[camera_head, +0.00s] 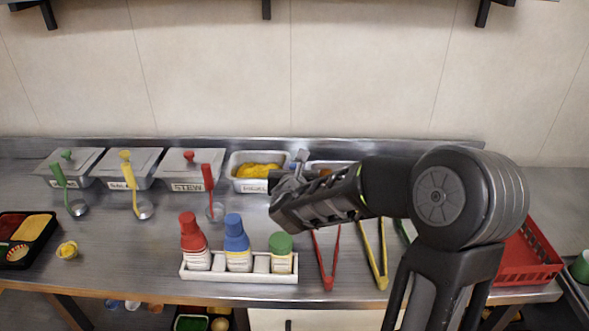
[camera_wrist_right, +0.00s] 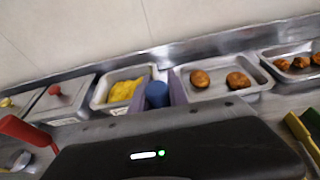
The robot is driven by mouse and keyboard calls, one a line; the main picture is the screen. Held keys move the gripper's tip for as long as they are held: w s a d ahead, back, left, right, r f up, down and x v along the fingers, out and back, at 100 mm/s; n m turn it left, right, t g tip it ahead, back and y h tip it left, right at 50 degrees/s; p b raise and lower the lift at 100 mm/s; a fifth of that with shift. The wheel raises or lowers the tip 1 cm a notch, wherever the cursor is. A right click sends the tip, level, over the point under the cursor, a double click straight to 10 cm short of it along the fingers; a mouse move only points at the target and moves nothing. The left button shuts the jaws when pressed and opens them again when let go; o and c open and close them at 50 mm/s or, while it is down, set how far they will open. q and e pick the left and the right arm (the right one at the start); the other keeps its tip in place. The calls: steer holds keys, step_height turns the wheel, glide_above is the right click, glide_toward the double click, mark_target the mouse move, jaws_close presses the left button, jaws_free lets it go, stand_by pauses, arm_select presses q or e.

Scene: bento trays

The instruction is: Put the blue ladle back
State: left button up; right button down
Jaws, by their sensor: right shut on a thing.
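The blue ladle's handle (camera_wrist_right: 157,93) shows as a short blue cylinder in the right wrist view, just past the dark gripper body, between the tray of yellow food and the tray with round brown pieces. In the head view a small blue-grey end (camera_head: 301,156) sticks up above my right gripper (camera_head: 284,188), which is shut on the ladle near the back row of trays. The ladle's bowl is hidden behind the gripper and arm. My left gripper is not in view.
Green (camera_head: 60,177), yellow (camera_head: 129,178) and red (camera_head: 208,178) ladles stand by lidded containers at left. A white rack (camera_head: 225,275) holds red, blue and green bottles in front. Red (camera_head: 327,265) and yellow (camera_head: 376,262) tongs lie beside it. A red basket (camera_head: 528,262) is at right.

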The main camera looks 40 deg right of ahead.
steer(key=c, duration=1.3)
jaws_free()
steer(key=v, duration=1.2)
steer(key=shift+a, duration=0.1)
